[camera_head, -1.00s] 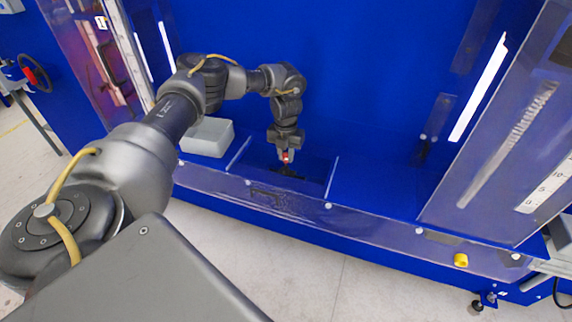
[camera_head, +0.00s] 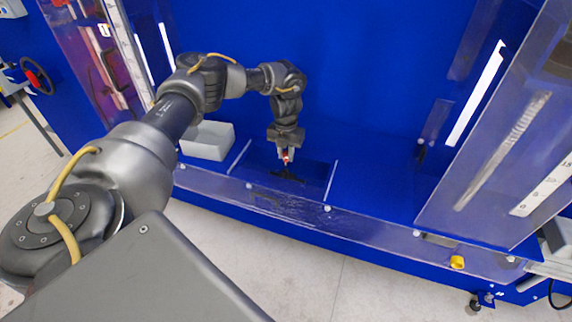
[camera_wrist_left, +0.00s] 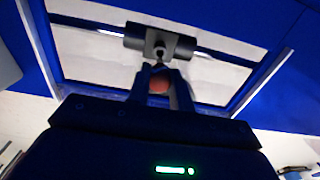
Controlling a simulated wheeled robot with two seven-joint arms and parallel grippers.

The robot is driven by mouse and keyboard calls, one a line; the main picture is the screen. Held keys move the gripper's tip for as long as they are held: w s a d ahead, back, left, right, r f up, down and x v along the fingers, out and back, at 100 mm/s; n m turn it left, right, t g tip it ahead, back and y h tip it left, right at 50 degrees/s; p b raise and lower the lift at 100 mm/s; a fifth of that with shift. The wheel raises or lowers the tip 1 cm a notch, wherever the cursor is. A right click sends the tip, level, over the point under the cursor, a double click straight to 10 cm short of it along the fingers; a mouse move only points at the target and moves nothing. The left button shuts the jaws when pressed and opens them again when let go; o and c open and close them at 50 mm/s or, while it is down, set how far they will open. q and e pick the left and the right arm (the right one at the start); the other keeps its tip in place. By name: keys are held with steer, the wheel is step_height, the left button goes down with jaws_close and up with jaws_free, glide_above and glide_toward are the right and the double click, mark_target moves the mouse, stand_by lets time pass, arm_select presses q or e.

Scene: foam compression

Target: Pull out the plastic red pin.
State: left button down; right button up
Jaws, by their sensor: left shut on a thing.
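The red pin (camera_head: 286,159) is a small red piece between the fingertips of my left gripper (camera_head: 286,157). In the left wrist view the pin shows as a round red-orange end (camera_wrist_left: 158,84) between the two fingers (camera_wrist_left: 160,88), which are shut on it. Just beyond the fingertips in that view is a dark bar-shaped fitting (camera_wrist_left: 160,42) with a round middle. In the head view a dark fitting (camera_head: 287,177) lies just below the fingertips. Whether the pin still touches the fitting cannot be told. My right gripper is out of view.
A white box (camera_head: 208,141) stands left of the gripper on the blue machine's ledge. Clear panels (camera_head: 500,130) stand at the right, and a low clear guard (camera_head: 370,218) runs along the front. The blue ledge right of the gripper is bare.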

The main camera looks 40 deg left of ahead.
mark_target(286, 152)
arm_select(q)
steer(key=shift+r+p, duration=0.5)
steer(key=shift+r, duration=0.25)
steer(key=shift+r+p, duration=0.7)
steer(key=shift+r, duration=0.2)
steer(key=shift+d, duration=0.1)
